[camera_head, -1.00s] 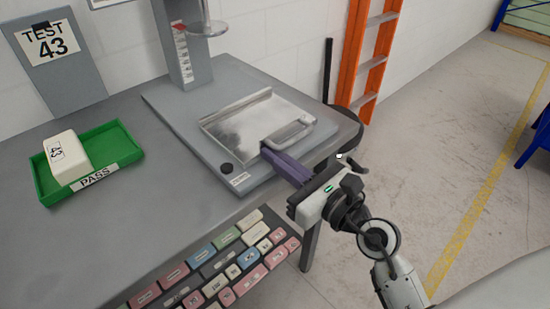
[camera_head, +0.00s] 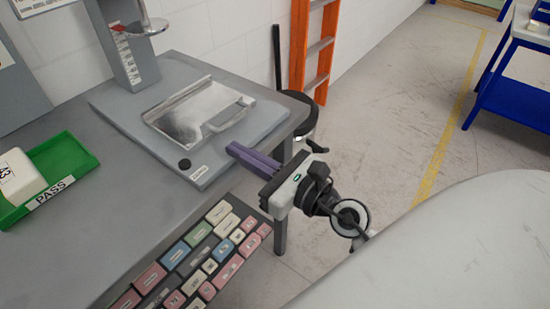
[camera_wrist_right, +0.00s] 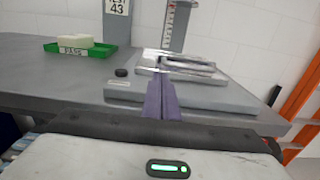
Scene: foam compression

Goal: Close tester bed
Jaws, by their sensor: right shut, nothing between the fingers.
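The tester (camera_head: 118,108) is a grey base plate with an upright scale column, standing on the grey table. Its shiny metal bed (camera_head: 187,110) with a looped handle (camera_head: 229,114) lies on the base; it also shows in the right wrist view (camera_wrist_right: 175,58). My right gripper (camera_head: 232,149) has purple fingers, shut and empty, at the front right edge of the base, apart from the handle. In the right wrist view its fingers (camera_wrist_right: 161,85) point toward the tester. A round metal plate (camera_head: 146,27) hangs on the column above the bed. My left gripper is not in view.
A green tray (camera_head: 75,158) marked PASS holds a white foam block (camera_head: 18,172) at the left. Coloured keys (camera_head: 200,255) line the table's front edge. A black round stool (camera_head: 300,112) and an orange ladder (camera_head: 312,50) stand beyond the table. Floor to the right is open.

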